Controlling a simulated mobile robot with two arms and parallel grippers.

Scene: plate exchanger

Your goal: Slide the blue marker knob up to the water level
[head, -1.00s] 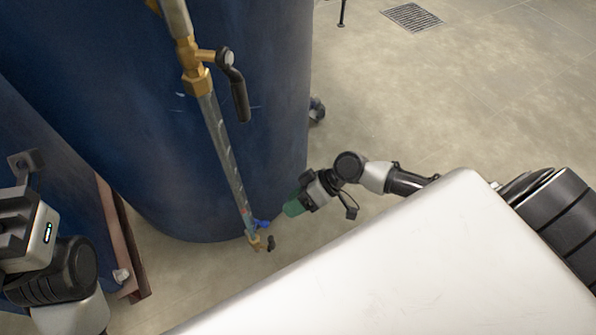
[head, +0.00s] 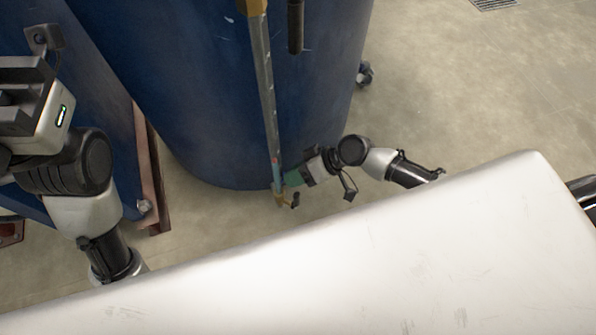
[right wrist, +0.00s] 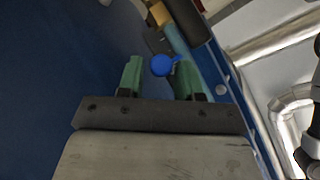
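The sight tube (head: 267,95) runs down the front of the blue tank in the head view, with a brass fitting at its top and another at its foot. I cannot make out the water level in it. The blue marker knob (right wrist: 162,65) sits between the two green fingers of my right gripper (right wrist: 160,77) in the right wrist view. A gap shows at the left finger; the right finger is close to the knob. In the head view my right gripper (head: 293,178) is at the tube's lower end, and the knob is not clear there. My left gripper's fingers are not seen.
The big blue tank (head: 215,110) stands behind the tube. A black-handled lever (head: 296,25) hangs beside the tube's top. A small dark valve handle (head: 295,201) is just below my right gripper. A second blue tank and a rusty beam (head: 148,165) are at left.

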